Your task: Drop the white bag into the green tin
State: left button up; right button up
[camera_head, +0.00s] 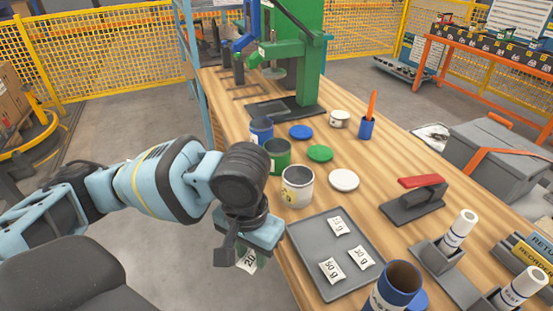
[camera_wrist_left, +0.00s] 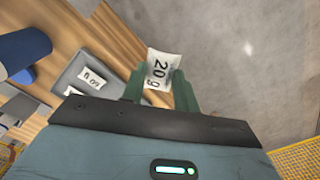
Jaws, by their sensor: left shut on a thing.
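The white bag marked "20 g" (camera_head: 246,264) is pinched between the fingers of my left gripper (camera_head: 241,257). In the left wrist view the bag (camera_wrist_left: 163,66) sticks out between the green fingertips (camera_wrist_left: 160,88). The gripper hangs beyond the table's left edge, with floor below it. The green tin (camera_head: 278,158) stands open and upright on the table, above and right of the gripper in the head view, behind the white tin. The green lid (camera_head: 320,153) lies flat to its right. My right gripper is not in view.
A white tin (camera_head: 297,190) stands between the gripper and the green tin. A blue tin (camera_head: 262,128) stands behind the green one. A grey tray (camera_head: 349,284) with three more white bags lies right of the gripper. The green press (camera_head: 300,60) rises at the back.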

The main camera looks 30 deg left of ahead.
aim_at(281, 168)
jog(key=i+j+z, duration=0.15)
jog(key=j+z, duration=0.2)
jog(key=j, duration=0.35)
jog(key=j+z, duration=0.4)
jog(key=j, duration=0.3)
jog(key=j+z, duration=0.35)
jog(key=j, duration=0.4)
